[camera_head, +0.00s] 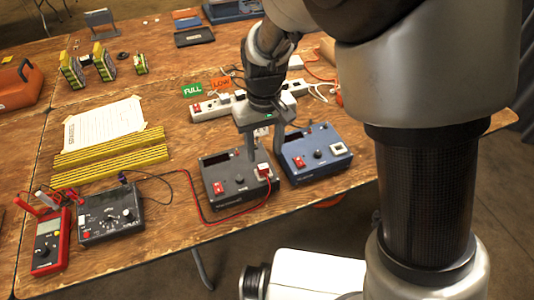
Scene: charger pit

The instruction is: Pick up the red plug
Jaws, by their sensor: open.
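A red cable runs from the left and ends at a small red plug (264,172) at the front right of the dark grey charger box (232,188). The plug sits at or against a pale socket there; how far it is inserted is too small to tell. My gripper (266,152) points down above the right part of this box, with its fingers apart. The fingertips are close to the plug, slightly behind and above it in the picture. Nothing shows between the fingers.
A blue charger box (316,158) stands close to the right of the grey one. A black meter (110,216) and a red multimeter (46,248) with probes lie at left. White power strips (212,108) lie behind. Yellow strips and paper (104,122) cover the left middle.

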